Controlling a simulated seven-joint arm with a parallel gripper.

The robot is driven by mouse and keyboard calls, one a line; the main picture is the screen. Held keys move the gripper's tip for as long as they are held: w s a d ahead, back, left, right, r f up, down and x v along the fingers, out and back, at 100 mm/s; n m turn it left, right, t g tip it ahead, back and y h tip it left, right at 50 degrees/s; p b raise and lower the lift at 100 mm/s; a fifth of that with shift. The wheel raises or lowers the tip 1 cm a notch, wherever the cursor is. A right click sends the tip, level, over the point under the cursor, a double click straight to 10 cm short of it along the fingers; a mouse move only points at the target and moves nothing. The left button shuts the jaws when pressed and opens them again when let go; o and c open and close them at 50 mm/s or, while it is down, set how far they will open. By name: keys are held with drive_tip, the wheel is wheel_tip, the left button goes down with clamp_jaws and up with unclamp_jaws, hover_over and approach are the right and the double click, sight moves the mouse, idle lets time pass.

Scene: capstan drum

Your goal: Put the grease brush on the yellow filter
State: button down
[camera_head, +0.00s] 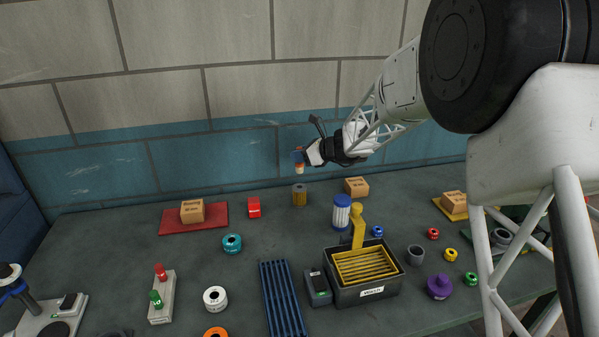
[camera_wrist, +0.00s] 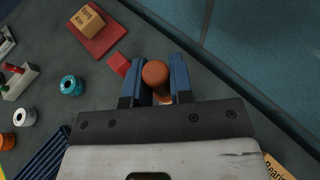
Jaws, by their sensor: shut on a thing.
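My gripper (camera_head: 299,157) is raised above the back of the bench, its blue fingers shut on the grease brush. The brush (camera_head: 299,169) shows as a small orange-brown and pale piece below the fingers. In the wrist view, its round brown end (camera_wrist: 155,73) sits between the two fingers (camera_wrist: 158,80). The yellow filter (camera_head: 300,195) is a short dull-yellow cylinder standing upright near the wall. In the head view it is right below the brush, with a gap between them. I cannot make it out in the wrist view, where the brush and gripper block the area below.
A red box (camera_head: 254,208) stands left of the filter, and a cardboard box (camera_head: 357,187) stands to its right. A blue-and-white filter (camera_head: 341,214) is in front right, beside the black wash tray (camera_head: 367,294). A red mat (camera_head: 172,219) with a box lies left.

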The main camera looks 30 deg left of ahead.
sight(300, 172)
drive_tip(key=shift+f, duration=0.35)
drive_tip(key=shift+f, duration=2.5)
drive_tip(key=shift+f, duration=0.15)
drive_tip(key=c, duration=1)
unclamp_jaws()
drive_tip(key=shift+r, duration=0.2)
drive_tip(key=s+v, duration=0.1)
drive_tip(key=v, duration=1.1)
drive_tip(key=shift+w, duration=0.45)
